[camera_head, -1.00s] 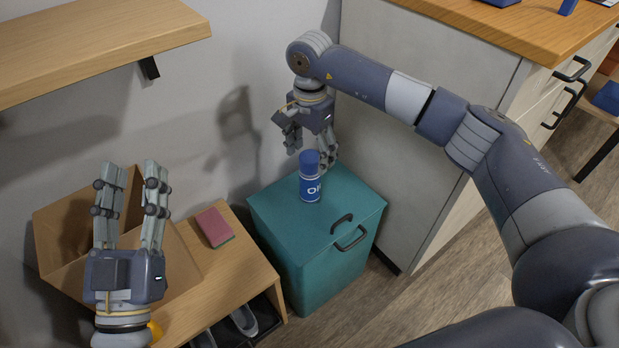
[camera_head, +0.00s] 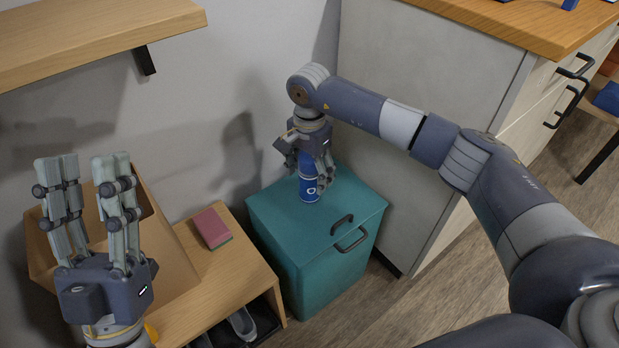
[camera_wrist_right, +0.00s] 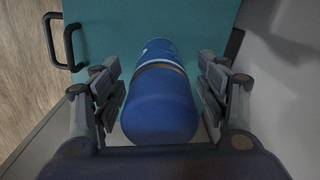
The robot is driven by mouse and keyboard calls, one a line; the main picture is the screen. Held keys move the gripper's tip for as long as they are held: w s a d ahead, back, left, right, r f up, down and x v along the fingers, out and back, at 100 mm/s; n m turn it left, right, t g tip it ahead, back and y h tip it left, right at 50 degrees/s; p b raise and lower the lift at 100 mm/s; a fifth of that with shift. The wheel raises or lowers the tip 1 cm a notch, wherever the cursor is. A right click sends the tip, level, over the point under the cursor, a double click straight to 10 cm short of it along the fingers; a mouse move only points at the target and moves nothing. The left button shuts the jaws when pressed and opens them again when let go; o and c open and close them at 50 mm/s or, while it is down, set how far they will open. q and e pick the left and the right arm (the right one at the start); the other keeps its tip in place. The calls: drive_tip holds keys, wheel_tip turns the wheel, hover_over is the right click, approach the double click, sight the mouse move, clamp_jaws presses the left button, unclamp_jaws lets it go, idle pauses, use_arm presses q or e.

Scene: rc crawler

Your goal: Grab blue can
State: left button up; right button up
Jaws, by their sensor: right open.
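The blue can (camera_head: 309,188) stands upright on the lid of a teal box (camera_head: 272,214), near its back. My right gripper (camera_head: 309,165) is over the can from above, with its fingers around the can's upper part. In the right wrist view the blue can (camera_wrist_right: 160,100) lies between the two open fingers of the right gripper (camera_wrist_right: 162,95), with a gap on each side. My left gripper (camera_head: 92,195) is raised at the left, fingers pointing up and spread apart, with nothing between them.
A shelf (camera_head: 90,40) juts out at upper left. A tall cabinet (camera_head: 425,110) stands close on the right.

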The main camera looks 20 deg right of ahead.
drive_tip(key=c, duration=1.3)
drive_tip(key=shift+r, duration=0.15)
